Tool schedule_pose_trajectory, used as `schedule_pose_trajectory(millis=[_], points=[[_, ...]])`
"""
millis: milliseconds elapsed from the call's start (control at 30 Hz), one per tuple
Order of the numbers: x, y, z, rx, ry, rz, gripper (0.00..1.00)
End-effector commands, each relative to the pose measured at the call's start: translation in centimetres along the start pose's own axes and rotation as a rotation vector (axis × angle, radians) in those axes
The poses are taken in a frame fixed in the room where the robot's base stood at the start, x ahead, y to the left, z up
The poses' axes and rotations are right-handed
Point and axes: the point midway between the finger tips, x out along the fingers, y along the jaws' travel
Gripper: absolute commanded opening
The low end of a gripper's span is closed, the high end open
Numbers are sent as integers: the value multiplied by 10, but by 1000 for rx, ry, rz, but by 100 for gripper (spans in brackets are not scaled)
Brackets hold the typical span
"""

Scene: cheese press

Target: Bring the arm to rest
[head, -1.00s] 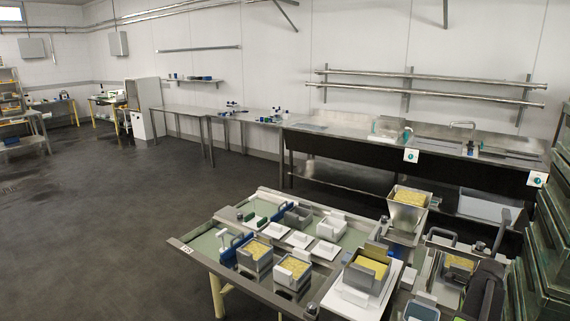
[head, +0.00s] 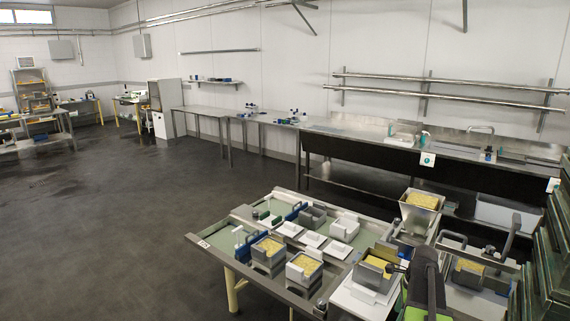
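My dark arm (head: 428,285) stands folded up at the lower right, in front of the right end of the worktable (head: 277,283). A small dark part at its upper end, probably my gripper (head: 397,267), points left over the table's right side. It overlaps a grey mould with yellow curd (head: 374,269) in the picture; I cannot tell whether they touch. The fingers are too small and dark to show whether they are open or shut. I make out nothing held there.
A metal hopper with curd (head: 420,211) is behind my arm. Green crates (head: 551,250) are stacked at the right edge. The floor (head: 130,230) at left is clear.

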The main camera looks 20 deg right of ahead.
Motion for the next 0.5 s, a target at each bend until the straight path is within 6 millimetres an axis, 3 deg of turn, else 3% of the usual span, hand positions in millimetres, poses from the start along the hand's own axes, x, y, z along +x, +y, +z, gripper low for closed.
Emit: schedule_pose_trajectory(millis=[33,200,300,400,500], points=[[1,4,37,-58,0,7,47],[10,40,176,-384,10,37,47],[14,73,243,-624,17,52,47],[16,109,294,-868,22,66,47],[17,146,333,-1125,29,81,47]])
